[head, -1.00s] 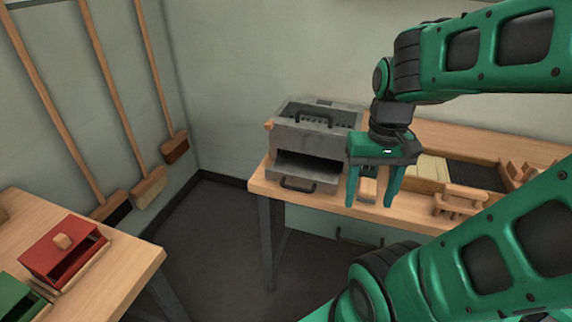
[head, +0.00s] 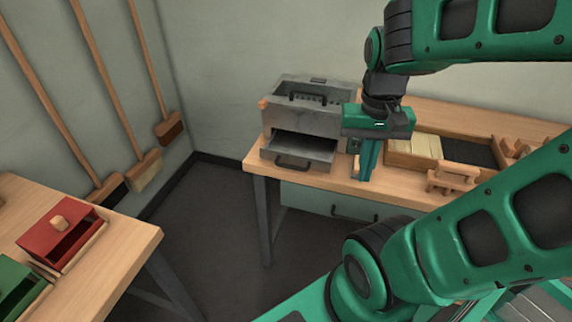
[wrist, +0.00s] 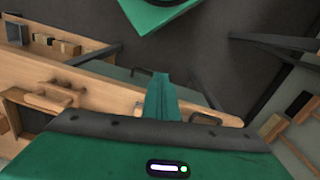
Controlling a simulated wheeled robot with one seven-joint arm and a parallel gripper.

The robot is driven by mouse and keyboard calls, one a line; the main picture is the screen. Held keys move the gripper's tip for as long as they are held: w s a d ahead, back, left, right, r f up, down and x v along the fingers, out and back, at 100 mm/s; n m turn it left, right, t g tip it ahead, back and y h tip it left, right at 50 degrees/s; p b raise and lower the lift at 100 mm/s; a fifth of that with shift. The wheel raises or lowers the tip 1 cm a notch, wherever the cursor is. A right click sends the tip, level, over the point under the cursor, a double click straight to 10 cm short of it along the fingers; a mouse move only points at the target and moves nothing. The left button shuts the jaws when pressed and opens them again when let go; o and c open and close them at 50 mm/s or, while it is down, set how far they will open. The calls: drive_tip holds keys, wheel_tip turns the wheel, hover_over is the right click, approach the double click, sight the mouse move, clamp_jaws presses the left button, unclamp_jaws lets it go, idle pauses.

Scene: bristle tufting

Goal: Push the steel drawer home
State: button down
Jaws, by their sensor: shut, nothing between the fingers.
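The steel drawer (head: 305,147) is pulled out from the lower front of a grey steel box (head: 308,115) on the back bench. Its dark handle (head: 292,163) sticks out at the front, and the drawer looks empty. My gripper (head: 366,170) is to the right of the drawer, pointing down with its fingers together and nothing between them. It stands apart from the drawer, over the bench's front part. In the wrist view my closed fingers (wrist: 163,100) show in the middle. A dark curved piece right of them (wrist: 205,118) may be the drawer handle.
Right of my gripper, a wooden stand (head: 453,179) and a divided wooden tray (head: 405,160) sit on the bench (head: 400,190). A side table (head: 105,262) at left holds a red box (head: 50,236) and a green box. Open floor lies between.

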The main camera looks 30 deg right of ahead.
drive_tip(key=w+a+f+m+h, duration=0.1)
drive_tip(key=w+a+m+h, duration=0.25)
drive_tip(key=w+m, duration=0.4)
drive_tip(key=w+a+f+m+h, duration=0.2)
drive_tip(key=w+a+m, duration=0.35)
drive_tip(key=w, duration=0.25)
drive_tip(key=m+h, duration=0.1)
drive_tip(key=m, duration=0.5)
approach(285, 165)
drive_tip(key=s+f, duration=0.4)
drive_tip(key=s, duration=0.1)
drive_tip(key=shift+t, duration=0.3)
drive_tip(key=shift+w+d+f, duration=0.3)
drive_tip(key=shift+w+d, duration=0.1)
drive_tip(key=shift+d, duration=0.25)
drive_tip(key=shift+w+d+f, duration=0.3)
drive_tip(key=shift+w+d, duration=0.05)
drive_tip(key=shift+d, duration=0.3)
drive_tip(key=shift+w+d+f, duration=0.3)
drive_tip(key=shift+w+d, duration=0.1)
drive_tip(key=shift+d, duration=0.25)
